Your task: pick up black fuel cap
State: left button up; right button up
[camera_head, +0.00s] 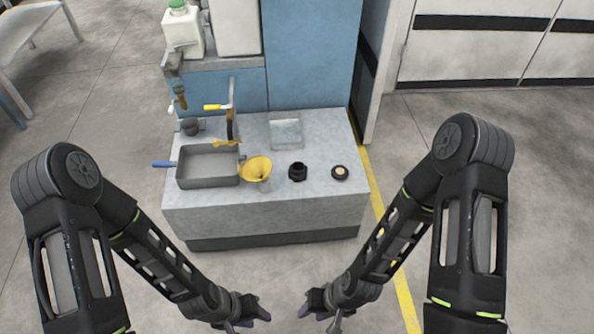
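A low black round piece with a tan centre (340,173) lies flat near the right end of the grey counter (290,212); it looks like the black fuel cap. A taller black cylindrical piece (297,172) stands to its left, apart from it. My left gripper (262,314) and my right gripper (306,310) are low in front of the counter, close to each other, over the floor. Both are well away from the black pieces. The fingers are small and seen at an angle, so I cannot tell how far they are open.
A yellow funnel (256,168) stands left of the black pieces, beside a grey tray (208,183). A clear square dish (286,131) is behind. A tap with a yellow handle (217,107) rises at the back. The counter's front right is bare.

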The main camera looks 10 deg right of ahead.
aim_at(339, 172)
jog(key=i+j+z, duration=0.15)
jog(key=i+j, duration=0.5)
jog(key=i, duration=0.15)
jog(key=i+j, duration=0.1)
jog(key=i, duration=0.25)
jog(key=i+j, duration=0.1)
jog(key=i, duration=0.25)
